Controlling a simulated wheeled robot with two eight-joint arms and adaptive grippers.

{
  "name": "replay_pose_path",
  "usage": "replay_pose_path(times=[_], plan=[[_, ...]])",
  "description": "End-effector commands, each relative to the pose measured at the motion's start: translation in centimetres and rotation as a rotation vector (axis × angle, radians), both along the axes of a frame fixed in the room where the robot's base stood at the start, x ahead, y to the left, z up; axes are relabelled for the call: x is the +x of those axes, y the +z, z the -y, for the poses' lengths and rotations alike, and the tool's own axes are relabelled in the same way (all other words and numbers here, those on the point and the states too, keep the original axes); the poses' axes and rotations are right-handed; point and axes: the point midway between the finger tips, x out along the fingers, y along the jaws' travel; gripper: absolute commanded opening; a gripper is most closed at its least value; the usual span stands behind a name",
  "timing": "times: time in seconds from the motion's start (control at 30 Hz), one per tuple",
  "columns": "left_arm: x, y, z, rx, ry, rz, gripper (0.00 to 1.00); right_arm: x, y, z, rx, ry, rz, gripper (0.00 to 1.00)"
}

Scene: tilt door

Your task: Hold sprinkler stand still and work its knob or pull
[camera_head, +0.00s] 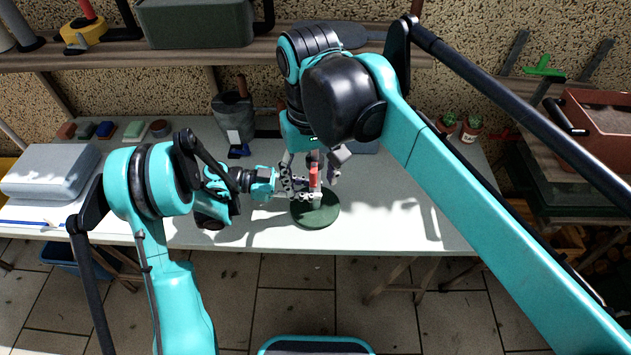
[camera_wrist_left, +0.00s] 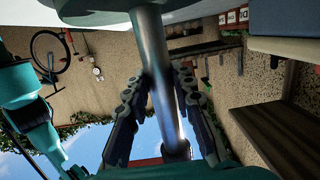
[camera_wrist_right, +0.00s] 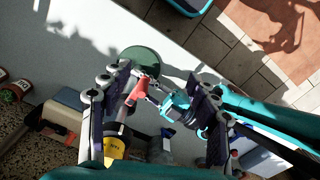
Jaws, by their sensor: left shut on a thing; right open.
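The sprinkler stand has a round dark green base (camera_head: 315,213) on the table, a grey metal post (camera_wrist_left: 150,55) and a red part (camera_head: 315,173) near its top. The red part also shows in the right wrist view (camera_wrist_right: 137,92). My left gripper (camera_head: 301,188) comes in from the left and is shut on the post; its fingers flank the post in the left wrist view. My right gripper (camera_head: 312,162) points down over the stand, open. In the right wrist view the red part lies between its fingers, closer to the left one. Whether they touch is unclear.
The white table (camera_head: 390,215) is clear to the right of the stand. A grey case (camera_head: 50,172) lies at the left. Small blocks (camera_head: 104,129) and a dark holder (camera_head: 233,118) stand at the back.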

Motion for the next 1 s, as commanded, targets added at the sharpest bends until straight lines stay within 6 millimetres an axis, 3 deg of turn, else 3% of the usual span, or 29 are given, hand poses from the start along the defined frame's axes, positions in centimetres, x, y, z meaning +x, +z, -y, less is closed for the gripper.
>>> replay_pose_path(times=[0.5, 1.0], plan=[[0.0, 0.0, 0.0, 0.000, 0.000, 0.000, 0.00, -0.5, 0.6, 0.0, 0.000, 0.001, 0.000, 0.60], [0.0, 0.0, 0.0, 0.000, 0.000, 0.000, 0.00, -0.4, 10.2, 0.0, 0.000, 0.001, 0.000, 0.60]])
